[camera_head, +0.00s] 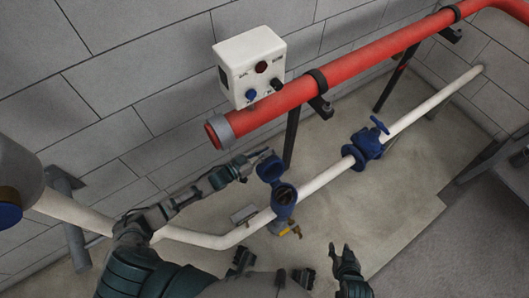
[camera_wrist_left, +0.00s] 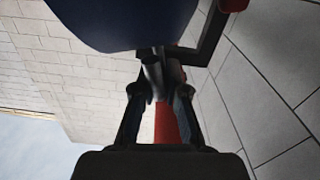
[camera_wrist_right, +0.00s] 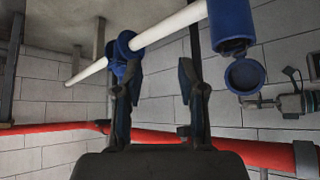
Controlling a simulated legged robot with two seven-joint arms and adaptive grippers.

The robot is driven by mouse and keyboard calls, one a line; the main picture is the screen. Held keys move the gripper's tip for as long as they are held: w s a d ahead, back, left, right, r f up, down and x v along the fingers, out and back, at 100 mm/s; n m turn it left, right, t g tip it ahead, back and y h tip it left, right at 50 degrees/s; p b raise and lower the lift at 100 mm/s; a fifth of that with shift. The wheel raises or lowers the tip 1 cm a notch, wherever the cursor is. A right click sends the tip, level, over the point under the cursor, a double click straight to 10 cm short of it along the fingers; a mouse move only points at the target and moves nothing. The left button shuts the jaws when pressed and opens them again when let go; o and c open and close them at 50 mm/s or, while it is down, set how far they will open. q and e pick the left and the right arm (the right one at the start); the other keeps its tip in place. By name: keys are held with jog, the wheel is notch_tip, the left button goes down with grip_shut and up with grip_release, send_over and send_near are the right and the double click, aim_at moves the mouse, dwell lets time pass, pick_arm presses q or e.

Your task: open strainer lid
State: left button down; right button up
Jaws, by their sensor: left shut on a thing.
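The blue strainer (camera_head: 284,200) sits in the white pipe in the head view. Its round blue lid (camera_head: 269,168) is swung up on the wall side, and the dark round mouth is uncovered. My left gripper (camera_head: 262,156) is at the lid's far edge, shut on a dark lid part that shows between its fingers in the left wrist view. The lid (camera_wrist_right: 245,75) hangs away from the strainer body (camera_wrist_right: 231,22) in the right wrist view, with my left gripper beside it. My right gripper (camera_wrist_right: 160,92) is open and empty; in the head view it (camera_head: 343,256) is low, right of the strainer.
A red pipe (camera_head: 345,75) runs above and behind, carrying a white control box (camera_head: 249,62). A blue valve (camera_head: 366,146) is on the white pipe to the right. A yellow handle (camera_head: 291,231) sits below the strainer. The floor right of the strainer is clear.

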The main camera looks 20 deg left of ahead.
aim_at(270, 159)
pick_arm(q)
jog(key=shift+s+d+r, duration=0.1)
jog(key=shift+d+r, duration=0.05)
jog(key=s+d+p, duration=0.1)
jog(key=s+d+r+m+p, duration=0.1)
jog(key=p, duration=0.1)
jog(key=shift+s+d+r+m, duration=0.1)
jog(key=shift+d+m, duration=0.2)
jog(key=shift+d, duration=0.2)
pick_arm(e)
jog(key=s+d+f+g, duration=0.1)
jog(key=s+g, duration=0.1)
jog(key=s, duration=0.2)
jog(key=s+d+f+g+h, duration=0.1)
jog(key=s+d+f+g, duration=0.1)
jog(key=s, duration=0.3)
jog(key=shift+g, duration=0.6)
pick_arm(q)
jog(key=c, duration=1.2)
grip_release()
jog(key=v, duration=1.2)
